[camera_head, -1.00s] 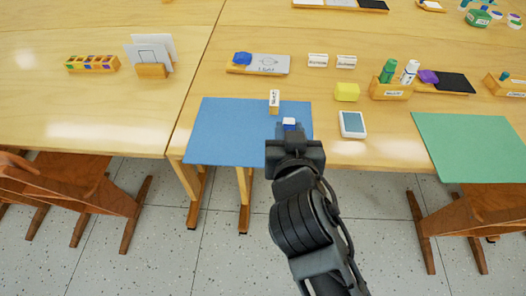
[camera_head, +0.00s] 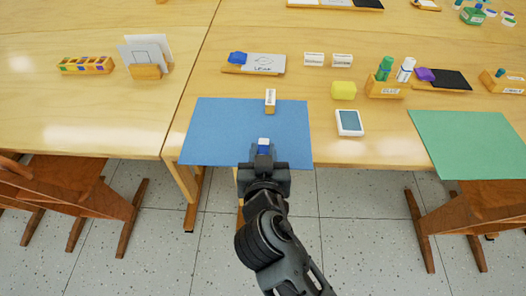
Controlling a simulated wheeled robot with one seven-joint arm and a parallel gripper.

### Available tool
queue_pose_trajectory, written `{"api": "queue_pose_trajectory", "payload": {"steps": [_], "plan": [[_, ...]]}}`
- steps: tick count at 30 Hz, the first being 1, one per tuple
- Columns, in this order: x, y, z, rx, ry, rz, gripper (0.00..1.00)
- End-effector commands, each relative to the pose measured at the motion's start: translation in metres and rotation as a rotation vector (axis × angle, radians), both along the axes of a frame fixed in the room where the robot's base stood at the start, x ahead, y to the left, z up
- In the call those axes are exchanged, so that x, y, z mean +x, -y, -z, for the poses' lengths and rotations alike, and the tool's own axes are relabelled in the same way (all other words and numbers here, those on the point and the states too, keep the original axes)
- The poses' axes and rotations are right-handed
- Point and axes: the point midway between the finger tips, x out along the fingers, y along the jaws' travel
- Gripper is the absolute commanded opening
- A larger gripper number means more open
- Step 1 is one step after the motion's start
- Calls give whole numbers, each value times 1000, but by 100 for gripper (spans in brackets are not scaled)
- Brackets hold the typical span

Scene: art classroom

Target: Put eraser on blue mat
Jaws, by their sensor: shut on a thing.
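The blue mat (camera_head: 220,125) lies flat at the front edge of the left part of the right table. My gripper (camera_head: 263,158) is in front of the mat's near edge in the picture and is shut on the eraser (camera_head: 263,143). The eraser is small, with a white end and a blue part, and shows beyond the fingertips against the mat. Its lower part is hidden by my gripper. I cannot tell whether it touches the mat or is held above it.
A small labelled wooden block (camera_head: 270,101) stands at the mat's far edge. To the right are a white framed device (camera_head: 349,123), a yellow block (camera_head: 343,90) and a green mat (camera_head: 470,145). The mat's left half is clear.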

Motion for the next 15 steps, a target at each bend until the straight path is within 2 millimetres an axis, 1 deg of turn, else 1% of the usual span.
{"api": "queue_pose_trajectory", "payload": {"steps": [3, 4, 11, 12, 15], "plan": [[0, 0, 4, 0, 0, 0, 0], [0, 0, 3, 0, 0, 0, 30], [0, 0, 2, 0, 0, 0, 52], [0, 0, 2, 0, 0, 0, 54], [0, 0, 2, 0, 0, 0, 54]]}}
